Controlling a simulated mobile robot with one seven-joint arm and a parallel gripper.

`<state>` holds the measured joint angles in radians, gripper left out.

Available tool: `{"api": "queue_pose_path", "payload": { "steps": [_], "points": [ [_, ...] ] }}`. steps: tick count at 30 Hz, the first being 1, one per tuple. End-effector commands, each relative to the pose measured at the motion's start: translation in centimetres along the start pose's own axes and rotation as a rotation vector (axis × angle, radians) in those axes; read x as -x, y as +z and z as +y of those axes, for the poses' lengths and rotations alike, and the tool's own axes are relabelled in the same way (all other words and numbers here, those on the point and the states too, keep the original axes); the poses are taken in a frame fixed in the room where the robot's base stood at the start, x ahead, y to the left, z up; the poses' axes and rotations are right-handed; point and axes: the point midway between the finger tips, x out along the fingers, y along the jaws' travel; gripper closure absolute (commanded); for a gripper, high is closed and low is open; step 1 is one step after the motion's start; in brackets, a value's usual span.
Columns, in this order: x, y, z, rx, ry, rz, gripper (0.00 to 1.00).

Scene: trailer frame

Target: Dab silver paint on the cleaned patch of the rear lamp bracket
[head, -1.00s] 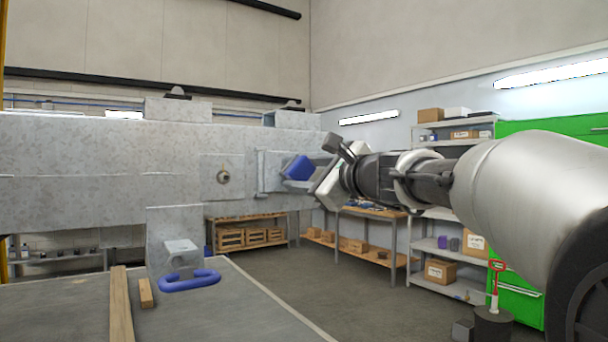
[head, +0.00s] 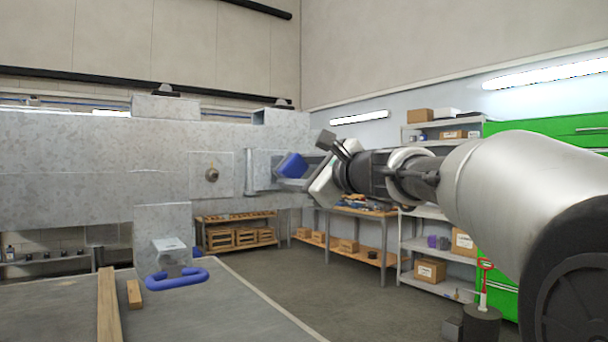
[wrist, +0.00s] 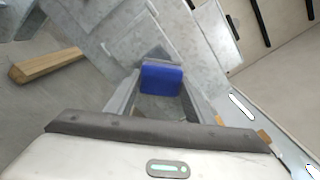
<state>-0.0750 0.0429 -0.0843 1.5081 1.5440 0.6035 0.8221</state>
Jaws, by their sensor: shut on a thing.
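My gripper (head: 290,177) is shut on a blue block (head: 293,165), which also shows between the fingers in the wrist view (wrist: 161,79). The block is held at the right end of the large grey galvanized frame (head: 90,160), in front of a grey plate (head: 262,165). I cannot tell whether it touches the plate. Left of it, a square plate with a round dark boss (head: 211,175) sits on the frame. I cannot tell which plate is the rear lamp bracket, and no cleaned patch or silver paint can be made out.
A grey bench (head: 220,305) stands in front, with wooden strips (head: 109,305) and a metal piece with a blue loop (head: 177,279). A dark pot (head: 482,325) with a white and red upright thing is at lower right.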

Motion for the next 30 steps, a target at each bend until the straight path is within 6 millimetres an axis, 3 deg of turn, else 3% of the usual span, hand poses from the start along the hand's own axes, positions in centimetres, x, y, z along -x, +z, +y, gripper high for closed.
{"api": "queue_pose_path", "payload": {
  "steps": [19, 30],
  "points": [
    [0.1, 3.0, 3.0, 0.001, 0.001, -0.002, 0.7],
    [0.2, 3.1, 3.2, 0.0, -0.001, 0.001, 0.7]
  ]
}}
